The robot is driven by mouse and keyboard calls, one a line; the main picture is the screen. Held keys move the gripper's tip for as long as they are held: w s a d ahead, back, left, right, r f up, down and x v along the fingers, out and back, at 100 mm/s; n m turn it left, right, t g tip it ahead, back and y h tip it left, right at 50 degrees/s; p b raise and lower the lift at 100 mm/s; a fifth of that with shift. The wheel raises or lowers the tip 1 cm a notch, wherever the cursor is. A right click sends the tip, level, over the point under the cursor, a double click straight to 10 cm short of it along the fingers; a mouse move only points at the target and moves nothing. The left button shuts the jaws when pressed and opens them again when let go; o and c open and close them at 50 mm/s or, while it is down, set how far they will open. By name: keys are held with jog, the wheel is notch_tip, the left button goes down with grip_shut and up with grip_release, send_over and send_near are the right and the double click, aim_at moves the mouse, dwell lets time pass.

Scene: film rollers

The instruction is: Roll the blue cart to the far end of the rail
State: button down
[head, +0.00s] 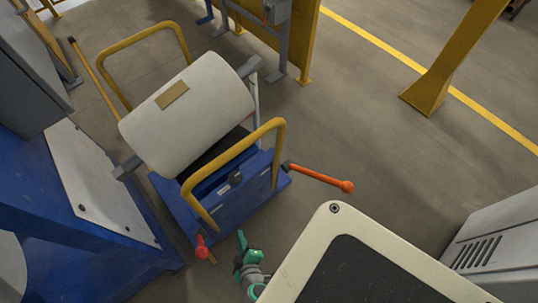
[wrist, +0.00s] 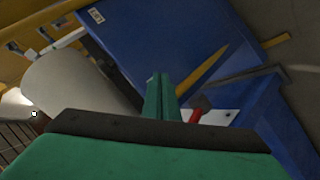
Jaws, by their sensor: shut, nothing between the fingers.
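The blue cart (head: 233,199) stands left of centre in the head view, with yellow hoop handles and a large pale roll (head: 196,115) lying on it. An orange-tipped lever (head: 318,178) sticks out to the right, and a red knob (head: 201,246) shows at its near corner. My green gripper (head: 241,244) is just in front of the cart's near side, right of the red knob. In the wrist view my gripper's fingers (wrist: 161,97) are shut together and empty, with the blue panel (wrist: 165,40) behind them. The rail is not clearly visible.
A blue machine (head: 75,215) with a pale panel stands close on the left. A yellow post (head: 445,65) stands at the upper right, and a grey cabinet (head: 495,245) at the lower right. Open floor (head: 370,130) lies right of the cart.

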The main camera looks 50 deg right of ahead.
jog(key=w+d+r+g+h, duration=0.1)
jog(key=w+d+r+h, duration=0.1)
jog(key=d, duration=0.8)
jog(key=w+d+r+m+g+h, duration=0.1)
jog(key=w+d+h, duration=0.4)
jog(key=d, duration=0.5)
jog(key=w+d+r+g+h, duration=0.3)
jog(key=w+d+r+h, duration=0.1)
jog(key=d, duration=0.7)
jog(key=shift+w+r, duration=0.3)
jog(key=shift+w, duration=0.25)
jog(key=shift+w+r, duration=0.3)
jog(key=shift+w, duration=0.25)
jog(key=s, duration=0.2)
jog(key=shift+s+f, duration=0.15)
jog(key=shift+s, duration=0.15)
jog(key=shift+s+a, duration=0.15)
jog(key=shift+s, duration=0.5)
jog(key=shift+s, duration=0.1)
